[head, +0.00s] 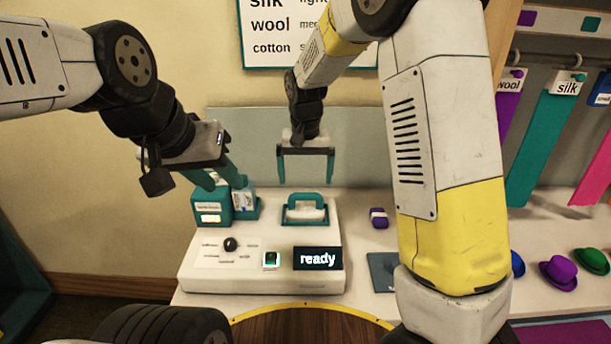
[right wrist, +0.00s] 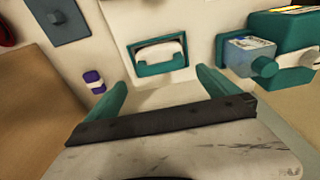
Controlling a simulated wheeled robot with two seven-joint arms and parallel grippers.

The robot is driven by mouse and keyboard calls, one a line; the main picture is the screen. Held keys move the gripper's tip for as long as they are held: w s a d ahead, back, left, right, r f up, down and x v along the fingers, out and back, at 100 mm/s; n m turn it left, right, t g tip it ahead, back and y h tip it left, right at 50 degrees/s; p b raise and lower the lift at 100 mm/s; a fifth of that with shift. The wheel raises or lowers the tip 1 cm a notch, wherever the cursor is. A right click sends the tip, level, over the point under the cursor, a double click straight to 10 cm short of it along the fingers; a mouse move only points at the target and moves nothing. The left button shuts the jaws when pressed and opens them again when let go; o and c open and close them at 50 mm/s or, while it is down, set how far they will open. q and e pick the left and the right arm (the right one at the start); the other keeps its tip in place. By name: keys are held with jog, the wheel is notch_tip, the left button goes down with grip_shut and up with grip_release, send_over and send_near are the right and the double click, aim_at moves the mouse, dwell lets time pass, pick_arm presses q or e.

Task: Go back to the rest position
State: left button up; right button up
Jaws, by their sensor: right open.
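My right gripper (head: 305,181) is open and empty, pointing down above the white machine. Its two teal fingers also show spread apart in the right wrist view (right wrist: 168,92). Below it, a teal frame with a white-and-teal handle (head: 305,210) is set in the machine's top; the handle also shows between the fingers in the right wrist view (right wrist: 159,53). My left gripper (head: 222,184) is tilted down to the right, its teal fingers apart, close above a teal box (head: 210,207) and a small bottle (head: 243,197). I cannot tell whether it touches them.
The white machine (head: 200,275) has a dark knob (head: 230,244), a lit green switch (head: 271,260) and a display reading "ready" (head: 318,258). A purple spool-like item (head: 379,217) and a grey plate (head: 381,272) lie to its right. Small hats (head: 558,272) stand farther right, below hanging labelled strips.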

jog(key=shift+r, duration=0.15)
jog(key=s+d+r+t+y, duration=0.2)
jog(key=s+d+r, duration=0.65)
jog(key=r, duration=0.25)
jog(key=s+d+r+t, duration=0.1)
jog(key=s+d, duration=0.1)
jog(key=s, duration=0.5)
jog(key=s+d+r+t, duration=0.1)
jog(key=s+d+r, duration=0.1)
jog(key=s, duration=0.6)
jog(key=shift+s+d+n+t, duration=0.3)
jog(key=shift+d+t, duration=0.1)
jog(key=shift+d, duration=0.45)
